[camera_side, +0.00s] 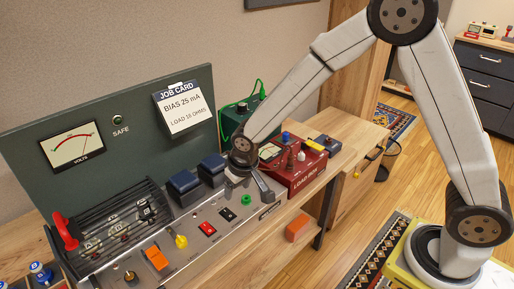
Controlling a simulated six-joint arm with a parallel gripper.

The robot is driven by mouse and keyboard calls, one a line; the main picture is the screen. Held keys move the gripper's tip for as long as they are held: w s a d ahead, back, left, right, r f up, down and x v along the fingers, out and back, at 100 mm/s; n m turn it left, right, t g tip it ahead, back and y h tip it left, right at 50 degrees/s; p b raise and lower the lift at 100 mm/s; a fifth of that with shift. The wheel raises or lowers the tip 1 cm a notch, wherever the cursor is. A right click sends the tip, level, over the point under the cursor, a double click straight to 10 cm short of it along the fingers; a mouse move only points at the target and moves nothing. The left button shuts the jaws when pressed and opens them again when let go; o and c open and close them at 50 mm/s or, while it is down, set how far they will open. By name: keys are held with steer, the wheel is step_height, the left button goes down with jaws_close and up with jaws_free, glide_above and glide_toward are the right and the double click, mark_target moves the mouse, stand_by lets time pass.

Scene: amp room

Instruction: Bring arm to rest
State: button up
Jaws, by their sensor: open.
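My gripper (252,186) hangs at the end of my grey arm, low over the right end of the grey amp chassis (215,238). Its fingers are apart and I see nothing between them. It is close to the left side of the red load box (305,178). I cannot tell whether the fingertips touch the chassis. A green knob (246,200) sits just below the gripper on the chassis top.
A dark green panel with a volts meter (71,145) and a job card (184,110) stands behind the chassis. A red-handled part (65,232), an orange part (156,257) and a yellow knob (181,241) are on the left. An orange block (297,228) lies in front.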

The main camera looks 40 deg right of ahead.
steer(key=s+d+r, duration=0.2)
steer(key=s+d, duration=0.3)
steer(key=s, duration=0.3)
steer(key=s+d+r, duration=0.2)
steer(key=s+d, duration=0.3)
steer(key=s, duration=0.2)
steer(key=shift+s+d+r, duration=0.35)
steer(key=shift+s+r, duration=0.05)
